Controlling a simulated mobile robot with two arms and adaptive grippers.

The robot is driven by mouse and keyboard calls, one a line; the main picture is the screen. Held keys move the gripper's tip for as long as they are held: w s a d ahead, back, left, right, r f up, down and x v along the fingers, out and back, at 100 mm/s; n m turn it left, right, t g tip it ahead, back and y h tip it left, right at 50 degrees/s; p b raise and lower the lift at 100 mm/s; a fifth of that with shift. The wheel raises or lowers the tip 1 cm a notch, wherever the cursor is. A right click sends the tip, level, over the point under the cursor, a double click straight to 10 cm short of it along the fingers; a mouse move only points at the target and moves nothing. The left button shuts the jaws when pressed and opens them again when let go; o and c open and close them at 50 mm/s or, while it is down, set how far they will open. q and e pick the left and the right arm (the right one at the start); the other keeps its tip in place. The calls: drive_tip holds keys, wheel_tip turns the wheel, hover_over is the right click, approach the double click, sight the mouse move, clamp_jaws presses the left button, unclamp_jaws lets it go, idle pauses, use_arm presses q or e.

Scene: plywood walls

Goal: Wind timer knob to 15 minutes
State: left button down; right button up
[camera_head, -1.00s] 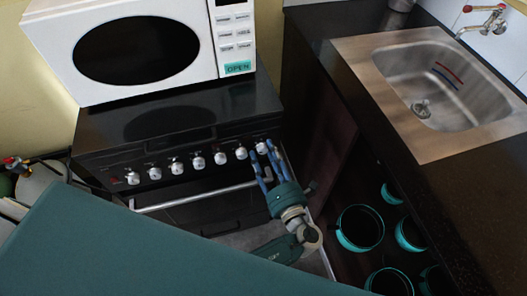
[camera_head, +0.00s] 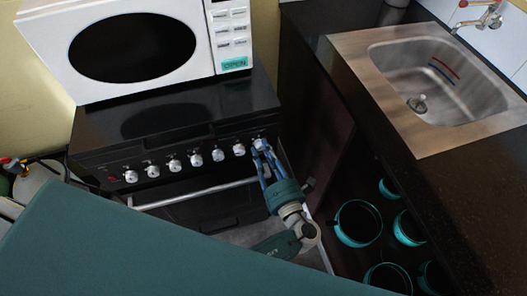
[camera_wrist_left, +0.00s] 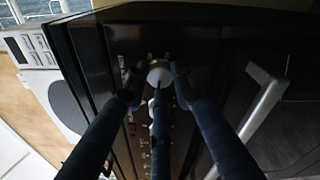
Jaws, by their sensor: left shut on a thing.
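The timer knob appears to be the rightmost silver knob (camera_head: 259,144) in the row on the black stove's (camera_head: 180,162) front panel. My left gripper (camera_head: 264,154) reaches up to it from below right, with its blue fingers shut on the knob. In the left wrist view the round, light knob (camera_wrist_left: 159,74) sits between the fingertips of the left gripper (camera_wrist_left: 157,88). The fingers partly cover it, and I cannot read its minute marks. My right gripper is not in view.
A white microwave (camera_head: 217,34) stands on the stove. Several other silver knobs (camera_head: 196,159) lie left of the gripper, with the oven handle (camera_head: 190,194) below. At right are the counter (camera_head: 470,190), the sink (camera_head: 440,80) and an open shelf with pots (camera_head: 357,223).

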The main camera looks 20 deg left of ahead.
sight(260, 120)
use_arm(q)
drive_tip(key=shift+w+d+r, duration=0.2)
drive_tip(key=shift+r, duration=0.1)
idle(0.9)
drive_tip(key=c, duration=1.6)
unclamp_jaws()
drive_tip(key=shift+o, duration=0.8)
drive_tip(key=shift+f, duration=0.2)
wheel_tip(260, 120, up, 10)
drive_tip(key=shift+r, duration=0.1)
